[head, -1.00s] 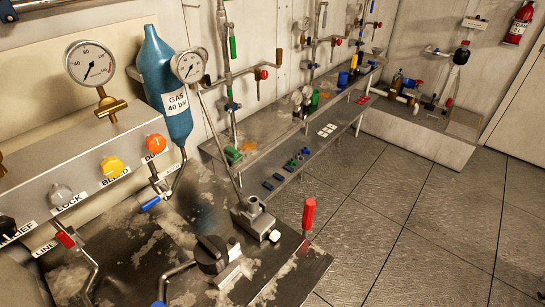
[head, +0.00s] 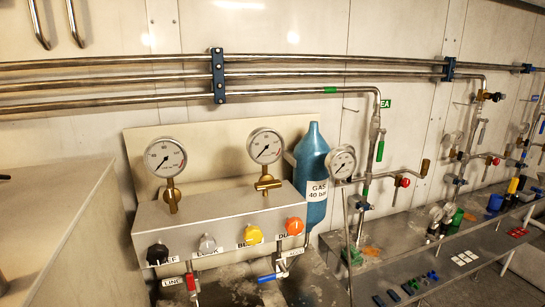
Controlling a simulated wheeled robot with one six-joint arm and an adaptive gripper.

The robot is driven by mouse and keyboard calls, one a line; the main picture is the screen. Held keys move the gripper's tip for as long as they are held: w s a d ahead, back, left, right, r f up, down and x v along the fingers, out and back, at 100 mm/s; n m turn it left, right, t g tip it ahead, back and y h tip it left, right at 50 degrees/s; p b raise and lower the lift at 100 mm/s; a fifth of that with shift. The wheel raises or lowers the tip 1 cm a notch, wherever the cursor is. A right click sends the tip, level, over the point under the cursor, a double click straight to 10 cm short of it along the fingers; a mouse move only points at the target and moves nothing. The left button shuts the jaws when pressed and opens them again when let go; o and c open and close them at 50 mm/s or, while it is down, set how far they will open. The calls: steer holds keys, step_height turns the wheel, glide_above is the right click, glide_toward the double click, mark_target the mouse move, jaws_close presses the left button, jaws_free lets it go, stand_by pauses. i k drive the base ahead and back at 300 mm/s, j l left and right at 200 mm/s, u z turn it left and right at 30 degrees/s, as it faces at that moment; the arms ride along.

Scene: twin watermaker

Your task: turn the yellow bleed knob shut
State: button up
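The yellow bleed knob (head: 251,235) sits on the front of a grey panel box (head: 200,212), between a grey knob (head: 207,244) on its left and an orange knob (head: 294,226) on its right. A label behind the yellow knob is partly covered by it. A black knob (head: 157,254) is at the left end. Two round gauges (head: 165,157) (head: 265,146) stand on brass fittings above the box. My gripper is not in view.
A blue gas bottle (head: 312,170) and a third gauge (head: 342,162) stand right of the box. Red-handled (head: 191,282) and blue-handled (head: 267,278) valves hang below it. A counter (head: 50,225) is at the left. Pipes cross the wall above.

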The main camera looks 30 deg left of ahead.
mark_target(253, 234)
steer(key=k+j+u, duration=0.25)
steer(key=i+l+u, duration=0.1)
steer(key=u, duration=0.25)
steer(key=l+u, duration=0.15)
steer(key=u, duration=0.25)
steer(key=i+l+u, duration=0.1)
steer(key=u, duration=0.25)
